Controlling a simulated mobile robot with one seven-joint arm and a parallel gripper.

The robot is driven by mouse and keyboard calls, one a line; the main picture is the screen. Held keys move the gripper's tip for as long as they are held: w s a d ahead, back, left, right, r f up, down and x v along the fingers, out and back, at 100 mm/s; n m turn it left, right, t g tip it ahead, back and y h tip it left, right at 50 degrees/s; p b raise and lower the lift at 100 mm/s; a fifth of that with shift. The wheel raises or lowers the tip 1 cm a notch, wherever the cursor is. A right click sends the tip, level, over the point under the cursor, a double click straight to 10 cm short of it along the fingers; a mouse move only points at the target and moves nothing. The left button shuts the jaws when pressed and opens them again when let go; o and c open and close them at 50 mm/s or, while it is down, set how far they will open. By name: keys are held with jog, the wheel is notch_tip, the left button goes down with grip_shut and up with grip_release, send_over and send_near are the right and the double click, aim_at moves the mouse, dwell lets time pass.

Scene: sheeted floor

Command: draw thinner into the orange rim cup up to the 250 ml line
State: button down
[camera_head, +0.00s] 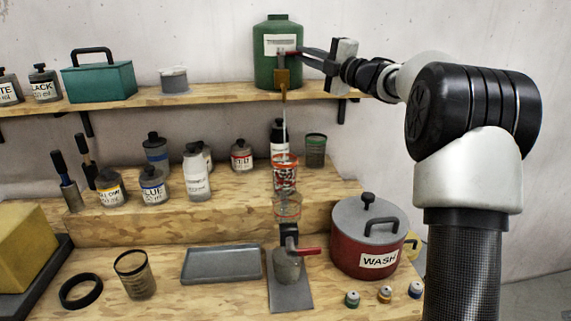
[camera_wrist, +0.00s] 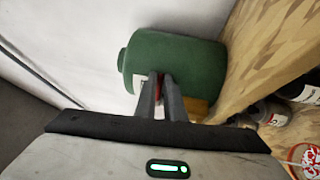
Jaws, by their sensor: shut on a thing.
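A clear vessel (camera_head: 287,208) sits above a grey holder with a red lever (camera_head: 310,251), in front of the cup. A red WASH pot (camera_head: 366,250) stands right. Labelled bottles (camera_head: 197,178) stand left. A grey tray (camera_head: 222,265) lies on the front bench.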

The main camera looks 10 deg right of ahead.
aim_at(293, 52)
jog(key=shift+s+a+r+m+t+h+b, duration=0.2)
jog(key=shift+a+m+t+h+b, duration=0.15)
jog(key=shift+b, duration=0.5)
jog(key=shift+s+a+r+m+t+h+b, duration=0.15)
jog(key=shift+a+m+t+h+b, duration=0.2)
jog(key=shift+b, duration=0.5)
jog(key=shift+s+a+f+h+b, duration=0.15)
jog(key=shift+f+h+b, duration=0.2)
jog(key=shift+b, duration=0.35)
jog(key=shift+s+r+m+t+h+b, duration=0.2)
jog(key=shift+m+t+h+b, duration=0.35)
jog(key=shift+h+b, duration=0.35)
jog(key=shift+s+a+f+m+h+b, duration=0.25)
jog(key=shift+m+h+b, duration=0.25)
jog(key=shift+b, duration=0.8)
jog(key=c, duration=2.1)
grip_release()
jog(key=shift+r+t+h, duration=0.2)
jog(key=shift+t+h, duration=0.05)
jog(key=o, duration=0.3)
jog(key=shift+a, duration=0.1)
jog(key=shift+o, duration=0.2)
jog(key=shift+d+f, duration=0.1)
jog(key=shift+d, duration=0.25)
